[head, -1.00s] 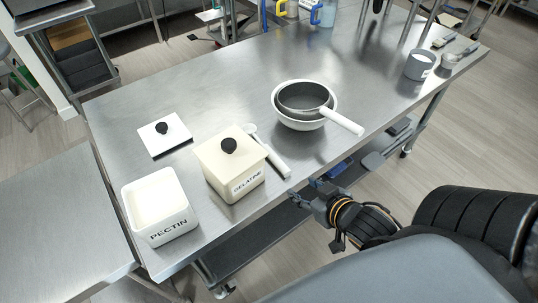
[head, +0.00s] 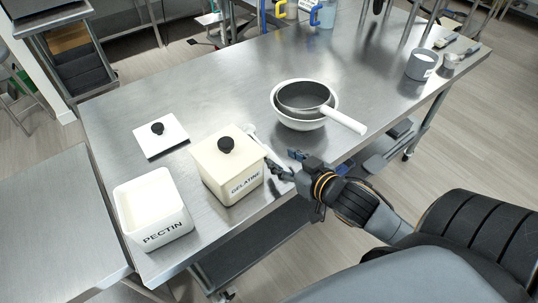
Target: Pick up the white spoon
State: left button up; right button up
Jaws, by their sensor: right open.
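The white spoon (head: 260,140) lies on the steel table just right of the cream GELATINE box. Its upper part shows; its lower handle is mostly hidden behind my right gripper. My right gripper (head: 283,163) is open, with its fingers at the table's front edge over the spoon's handle. I cannot tell whether the fingers touch the spoon. My left gripper is not in view.
The lidded GELATINE box (head: 229,170) stands close left of the gripper. The open PECTIN box (head: 155,212) and its lid (head: 160,137) are further left. A white bowl (head: 298,122) holding a white-handled pan (head: 343,122) stands to the right.

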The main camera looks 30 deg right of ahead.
aim_at(273, 155)
jog(key=shift+a+p+x, duration=0.2)
jog(key=shift+p+x, duration=0.15)
jog(key=shift+x, duration=2.6)
jog(key=shift+s+f, duration=0.1)
grip_shut()
